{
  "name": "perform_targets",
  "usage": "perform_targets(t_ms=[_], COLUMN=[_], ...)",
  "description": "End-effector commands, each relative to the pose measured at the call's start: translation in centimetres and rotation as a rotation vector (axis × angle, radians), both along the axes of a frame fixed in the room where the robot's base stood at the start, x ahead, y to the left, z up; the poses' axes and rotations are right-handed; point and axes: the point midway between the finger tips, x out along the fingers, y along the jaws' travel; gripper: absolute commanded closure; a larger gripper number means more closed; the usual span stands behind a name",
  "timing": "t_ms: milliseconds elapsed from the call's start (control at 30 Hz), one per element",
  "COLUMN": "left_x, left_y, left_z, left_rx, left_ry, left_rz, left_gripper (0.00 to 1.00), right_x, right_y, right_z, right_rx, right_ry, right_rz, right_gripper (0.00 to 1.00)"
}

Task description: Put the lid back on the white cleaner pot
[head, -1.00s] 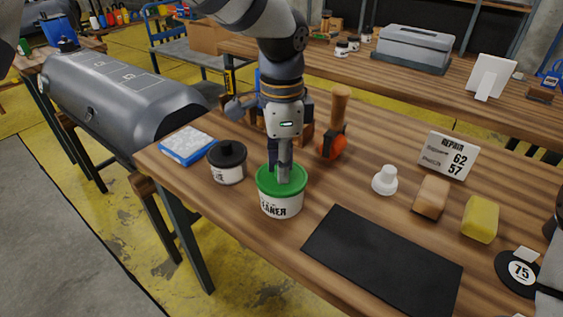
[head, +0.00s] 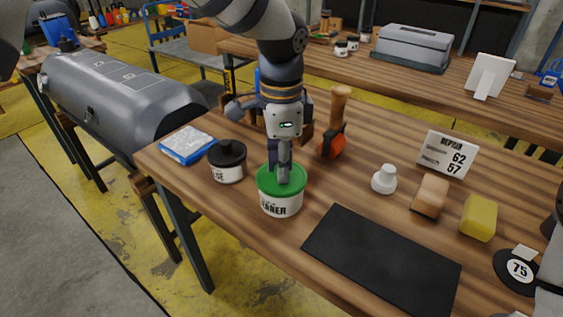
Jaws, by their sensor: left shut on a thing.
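The white cleaner pot (head: 282,204) stands upright on the wooden table, its printed label facing me. Its green lid (head: 269,184) sits on top of the pot, level and covering the mouth as far as I can see. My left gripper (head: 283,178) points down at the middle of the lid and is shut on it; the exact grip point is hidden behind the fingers. My right gripper is not in view; only a part of my right arm shows at the right edge.
A black-lidded pot (head: 227,162) stands just left of the cleaner pot. A black mat (head: 382,262) lies to the right front. A white stopper-like piece (head: 384,180), a tan block (head: 430,196), a yellow sponge (head: 479,218) and an orange-black tool (head: 333,143) are also on the table.

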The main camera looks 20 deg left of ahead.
Motion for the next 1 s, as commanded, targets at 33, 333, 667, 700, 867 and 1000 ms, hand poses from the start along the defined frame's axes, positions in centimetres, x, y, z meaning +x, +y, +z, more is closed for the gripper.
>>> perform_targets(t_ms=[33,333,667,700,867,1000], left_x=[0.00,0.00,-0.01,-0.01,-0.01,-0.01], left_y=[0.00,0.00,0.00,0.00,0.00,0.00], left_z=[0.05,-0.05,-0.06,-0.06,-0.06,-0.06], left_rx=[0.000,0.000,0.000,0.000,0.000,0.000], left_ry=[-0.001,-0.001,0.000,0.000,0.000,0.000], left_rz=[0.000,0.000,0.000,0.000,0.000,0.000], left_gripper=[1.00,1.00,0.57,0.57,0.48,0.37], right_x=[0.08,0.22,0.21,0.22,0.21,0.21], right_y=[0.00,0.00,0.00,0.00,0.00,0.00], right_z=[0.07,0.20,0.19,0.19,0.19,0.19], right_rx=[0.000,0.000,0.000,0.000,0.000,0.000], right_ry=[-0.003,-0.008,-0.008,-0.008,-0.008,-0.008], right_rz=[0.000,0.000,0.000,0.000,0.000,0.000], right_gripper=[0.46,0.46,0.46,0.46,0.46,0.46])
